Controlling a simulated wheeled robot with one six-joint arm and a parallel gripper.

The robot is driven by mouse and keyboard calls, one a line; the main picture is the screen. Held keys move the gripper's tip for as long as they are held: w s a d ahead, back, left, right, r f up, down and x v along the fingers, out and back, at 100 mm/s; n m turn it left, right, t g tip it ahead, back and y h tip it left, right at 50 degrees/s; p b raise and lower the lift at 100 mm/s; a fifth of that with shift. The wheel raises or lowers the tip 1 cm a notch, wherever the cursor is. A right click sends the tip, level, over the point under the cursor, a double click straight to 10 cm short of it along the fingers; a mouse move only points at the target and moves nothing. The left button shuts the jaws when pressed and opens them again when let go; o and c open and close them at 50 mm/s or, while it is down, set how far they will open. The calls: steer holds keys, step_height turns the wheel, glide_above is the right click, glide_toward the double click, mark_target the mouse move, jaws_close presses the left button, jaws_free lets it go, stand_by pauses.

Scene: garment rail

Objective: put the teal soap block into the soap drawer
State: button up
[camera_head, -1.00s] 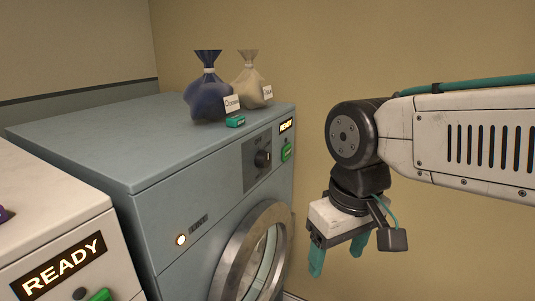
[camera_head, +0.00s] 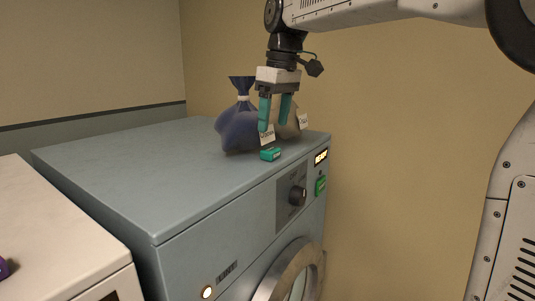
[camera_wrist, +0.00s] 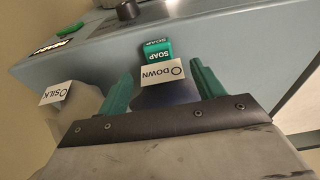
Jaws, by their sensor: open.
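The teal soap block (camera_head: 271,154) lies on top of the blue-grey washing machine (camera_head: 120,165), close to its front edge and just in front of the blue bag. It also shows in the wrist view (camera_wrist: 157,52), with the word SOAP on it. My gripper (camera_head: 274,127) is open and empty, with its teal fingers pointing down above and slightly behind the block. In the wrist view the gripper (camera_wrist: 158,96) has the block beyond its fingertips, with the DOWN tag nearer. No soap drawer can be clearly made out.
A dark blue bag (camera_head: 236,130) tagged DOWN and a pale bag (camera_head: 290,128) tagged SILK stand beside and behind the block, close to my fingers. A dial (camera_head: 297,195) and green button (camera_head: 320,186) are on the machine's front. The machine's top is clear at left.

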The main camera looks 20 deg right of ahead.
mark_target(273, 149)
steer(key=f, duration=0.4)
steer(key=w+f, duration=0.1)
steer(key=f, duration=0.1)
steer(key=shift+a+f, duration=0.15)
steer(key=shift+f, duration=0.15)
steer(key=c, duration=1.1)
steer(key=shift+s, duration=0.1)
steer(key=shift+s+r, duration=0.25)
steer(key=shift+r, duration=0.15)
steer(key=r, duration=0.6)
steer(key=shift+d+r, duration=0.1)
steer(key=shift+d, duration=0.1)
steer(key=s+d, duration=0.3)
steer(key=s, duration=0.2)
steer(key=s+d, duration=0.4)
steer(key=s, duration=0.1)
steer(key=s+d, duration=0.4)
steer(key=s, duration=0.1)
steer(key=shift+s+d, duration=0.1)
steer(key=shift+s, duration=0.3)
